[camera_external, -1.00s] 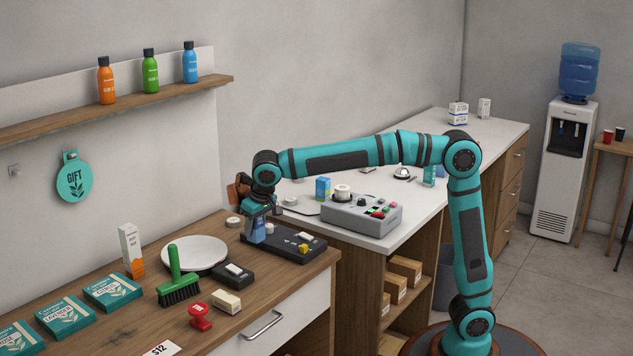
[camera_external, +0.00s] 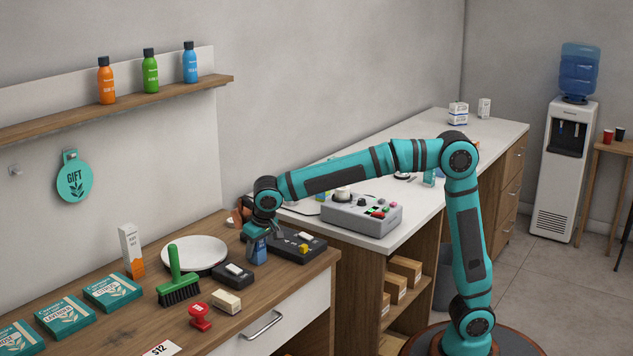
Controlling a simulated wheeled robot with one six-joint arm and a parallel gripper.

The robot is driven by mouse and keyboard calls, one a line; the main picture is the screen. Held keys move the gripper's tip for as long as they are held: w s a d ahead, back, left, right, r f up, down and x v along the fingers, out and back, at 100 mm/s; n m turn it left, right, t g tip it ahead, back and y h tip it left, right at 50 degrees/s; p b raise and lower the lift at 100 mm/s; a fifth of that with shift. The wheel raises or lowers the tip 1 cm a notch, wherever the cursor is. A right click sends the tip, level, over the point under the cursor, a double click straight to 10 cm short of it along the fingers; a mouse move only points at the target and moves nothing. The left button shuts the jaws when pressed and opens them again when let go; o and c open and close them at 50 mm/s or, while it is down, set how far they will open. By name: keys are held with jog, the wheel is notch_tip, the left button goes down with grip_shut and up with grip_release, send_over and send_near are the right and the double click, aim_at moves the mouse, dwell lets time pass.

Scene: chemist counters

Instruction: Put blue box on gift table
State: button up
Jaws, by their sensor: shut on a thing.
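The blue box (camera_external: 258,253) is upright in my gripper (camera_external: 260,235), which is shut on it and points down. The box is at the right part of the wooden gift table (camera_external: 215,318), in front of a black device with a yellow button (camera_external: 303,247). Its bottom is very low at the tabletop; I cannot tell whether it touches.
Near the box are a small black block (camera_external: 234,273), a white plate (camera_external: 194,250), a green brush (camera_external: 179,290), a cream block (camera_external: 227,301) and a red stamp (camera_external: 200,316). A white counter (camera_external: 425,205) with a grey control box (camera_external: 350,215) stands to the right.

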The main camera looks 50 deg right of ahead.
jog(key=o, duration=1.1)
jog(key=shift+f, duration=0.1)
jog(key=v, duration=1.2)
